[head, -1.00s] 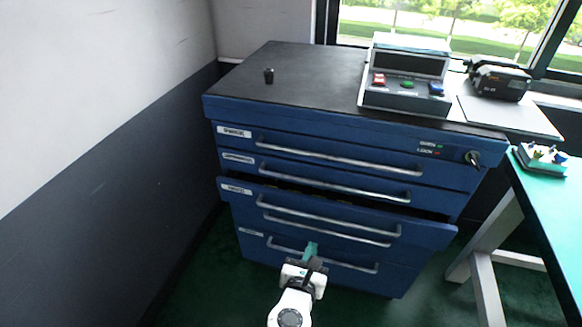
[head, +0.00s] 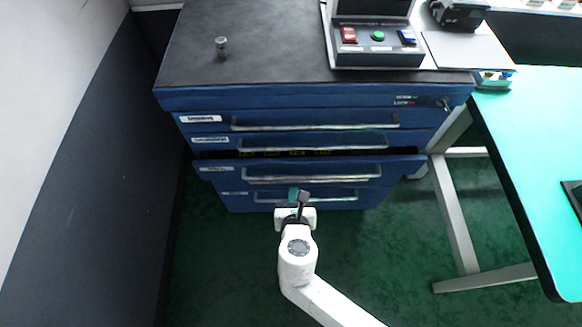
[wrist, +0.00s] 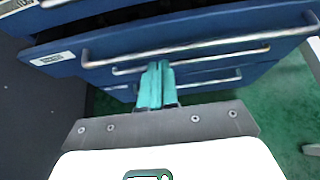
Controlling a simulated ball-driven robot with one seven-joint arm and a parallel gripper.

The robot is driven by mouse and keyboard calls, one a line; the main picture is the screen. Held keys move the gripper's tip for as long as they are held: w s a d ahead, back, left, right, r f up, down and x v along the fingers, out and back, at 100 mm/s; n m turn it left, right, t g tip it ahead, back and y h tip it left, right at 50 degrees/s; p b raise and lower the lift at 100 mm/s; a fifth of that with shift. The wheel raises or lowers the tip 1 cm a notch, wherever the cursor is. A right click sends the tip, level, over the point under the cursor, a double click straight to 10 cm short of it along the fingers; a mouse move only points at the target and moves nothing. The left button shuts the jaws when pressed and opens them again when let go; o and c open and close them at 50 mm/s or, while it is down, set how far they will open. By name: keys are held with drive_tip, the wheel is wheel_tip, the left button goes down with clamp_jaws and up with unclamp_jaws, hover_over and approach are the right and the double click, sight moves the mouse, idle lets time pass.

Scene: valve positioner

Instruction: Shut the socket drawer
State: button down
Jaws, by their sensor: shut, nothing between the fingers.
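In the head view, a blue drawer cabinet has its third drawer from the top (head: 395,167) pulled partly out. Dark space and small yellowish items (head: 290,153) show in the gap behind its front. Its label is too small to read. The same drawer front (wrist: 150,38) with its metal handle (wrist: 215,52) spans the wrist view. My gripper (head: 298,192) has its teal fingers together and empty, in front of the open drawer and low near its handle. In the wrist view my gripper (wrist: 157,85) appears below the handle bar; whether it touches anything cannot be told.
The other drawers look closed. A control box (head: 375,45) with coloured buttons and a small cylinder (head: 221,46) stand on the cabinet top. A teal-topped table (head: 530,150) is at the right, a wall (head: 90,190) at the left. Green floor in front is clear.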

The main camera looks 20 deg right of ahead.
sight(293, 161)
drive_tip(key=x, duration=0.2)
drive_tip(key=r+x, duration=0.1)
drive_tip(key=x, duration=0.5)
drive_tip(key=shift+w+d+r+b, duration=0.1)
drive_tip(key=shift+w+d+b, duration=0.05)
drive_tip(key=shift+w+b, duration=0.3)
drive_tip(key=shift+w+d, duration=0.15)
drive_tip(key=shift+w, duration=0.4)
drive_tip(key=shift+w+d, duration=0.2)
drive_tip(key=shift+w, duration=0.4)
drive_tip(key=shift+w+d, duration=0.2)
drive_tip(key=shift+w, duration=0.4)
